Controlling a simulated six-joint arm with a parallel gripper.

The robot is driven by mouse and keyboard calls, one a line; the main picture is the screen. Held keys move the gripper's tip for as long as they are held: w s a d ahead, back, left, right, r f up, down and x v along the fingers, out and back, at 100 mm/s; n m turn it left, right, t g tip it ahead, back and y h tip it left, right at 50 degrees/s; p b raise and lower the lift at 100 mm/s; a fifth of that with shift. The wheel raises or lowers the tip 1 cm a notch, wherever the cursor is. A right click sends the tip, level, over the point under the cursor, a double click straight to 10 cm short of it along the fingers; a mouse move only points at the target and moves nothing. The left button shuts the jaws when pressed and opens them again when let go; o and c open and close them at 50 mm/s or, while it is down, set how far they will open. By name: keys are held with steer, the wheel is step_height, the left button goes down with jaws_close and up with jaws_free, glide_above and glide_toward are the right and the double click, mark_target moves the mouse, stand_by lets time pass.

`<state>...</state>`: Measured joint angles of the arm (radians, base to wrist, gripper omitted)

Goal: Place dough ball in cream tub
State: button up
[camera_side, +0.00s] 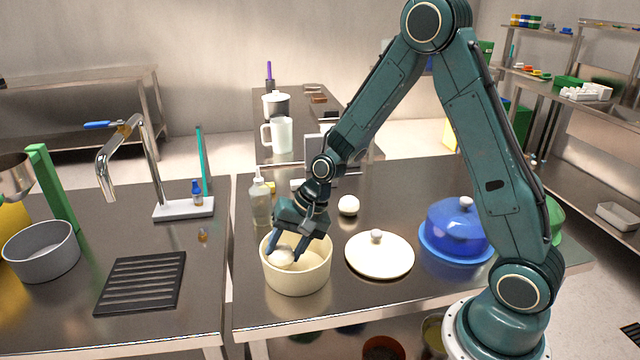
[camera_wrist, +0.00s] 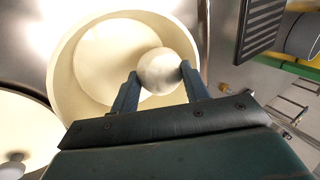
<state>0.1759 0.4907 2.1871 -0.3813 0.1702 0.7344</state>
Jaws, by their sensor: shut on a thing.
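The cream tub (camera_side: 297,281) stands open near the front left edge of the right-hand table. My gripper (camera_side: 284,249) reaches down into its mouth, shut on a pale dough ball (camera_side: 283,258). In the wrist view, the dough ball (camera_wrist: 159,71) sits between the two fingertips of my gripper (camera_wrist: 158,80), over the inside of the cream tub (camera_wrist: 66,62). I cannot tell whether the ball touches the tub's floor. A second pale ball (camera_side: 348,205) lies on the table behind the tub.
A cream lid (camera_side: 380,256) with a knob lies right of the tub. A blue domed cover (camera_side: 458,226) stands further right. A clear bottle (camera_side: 260,203) stands close behind the tub. A black ridged mat (camera_side: 141,282) lies across the gap on the left table.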

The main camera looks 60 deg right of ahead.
steer(key=shift+f, duration=0.15)
steer(key=o, duration=1)
steer(key=shift+o, duration=0.2)
steer(key=shift+r, duration=0.2)
steer(key=shift+r, duration=0.45)
steer(key=v, duration=1.2)
steer(key=shift+s+r, duration=0.1)
